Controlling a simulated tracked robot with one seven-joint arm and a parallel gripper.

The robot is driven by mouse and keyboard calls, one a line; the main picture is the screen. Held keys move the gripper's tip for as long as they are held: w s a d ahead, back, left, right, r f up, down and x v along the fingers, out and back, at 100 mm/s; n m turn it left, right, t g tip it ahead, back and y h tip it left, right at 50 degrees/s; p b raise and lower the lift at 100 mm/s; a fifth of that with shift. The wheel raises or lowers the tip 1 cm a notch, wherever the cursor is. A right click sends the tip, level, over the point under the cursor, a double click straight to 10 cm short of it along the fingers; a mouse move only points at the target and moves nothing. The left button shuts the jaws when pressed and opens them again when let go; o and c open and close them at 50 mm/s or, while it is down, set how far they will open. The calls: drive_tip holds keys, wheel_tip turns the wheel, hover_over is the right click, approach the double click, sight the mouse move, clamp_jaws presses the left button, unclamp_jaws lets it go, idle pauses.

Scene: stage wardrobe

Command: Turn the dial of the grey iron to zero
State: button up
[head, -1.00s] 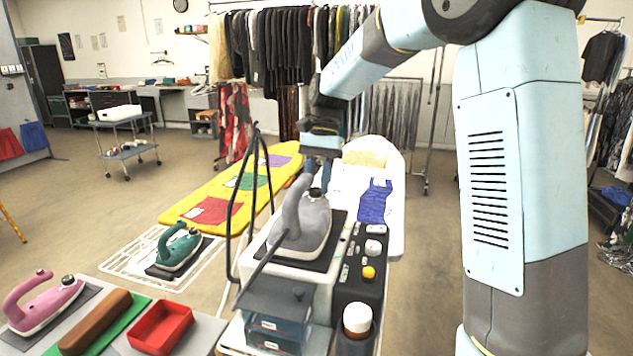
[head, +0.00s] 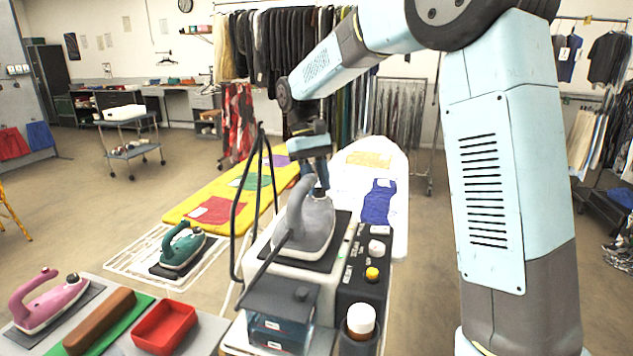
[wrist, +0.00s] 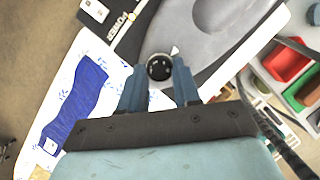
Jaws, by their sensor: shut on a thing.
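The grey iron (head: 313,228) rests on a dark pad on top of the white steam station in the head view. Its grey body also fills the top right of the wrist view (wrist: 225,35). Its dial (wrist: 159,67) is a round black knob, with a small pale pointer mark beside it on the iron. My gripper (wrist: 159,80) reaches down over the dial, and its two blue fingers are shut on it, one on each side. In the head view my gripper (head: 319,180) stands behind the iron's handle, and the dial is mostly hidden there.
The station's dark control panel (head: 362,285) has several knobs, next to a white-capped bottle (head: 361,320). A black cord loops on the left. A teal iron (head: 182,247), a pink iron (head: 45,302) and a red tray (head: 163,327) stand left. A white ironing board (head: 400,215) lies behind.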

drive_tip(key=n, duration=0.2)
drive_tip(key=n+t+h, duration=0.1)
drive_tip(key=n, duration=0.2)
drive_tip(key=shift+s+a+n+t+h, duration=0.2)
drive_tip(key=shift+s+n+t+h, duration=0.1)
drive_tip(key=shift+h, duration=0.1)
drive_tip(key=shift+s+n+t+h, duration=0.15)
drive_tip(key=shift+n+t, duration=0.25)
drive_tip(key=shift+n, duration=0.75)
drive_tip(key=shift+w+n+t+h, duration=0.15)
drive_tip(key=shift+n+t, duration=0.25)
drive_tip(key=shift+n, duration=0.75)
drive_tip(key=shift+s, duration=0.1)
drive_tip(key=o, duration=1.1)
drive_tip(key=shift+c, duration=0.2)
drive_tip(key=s+v, duration=0.1)
drive_tip(key=v, duration=1.2)
drive_tip(key=shift+w+a+r, duration=0.15)
drive_tip(key=shift+w+r, duration=0.2)
drive_tip(key=shift+w, duration=0.1)
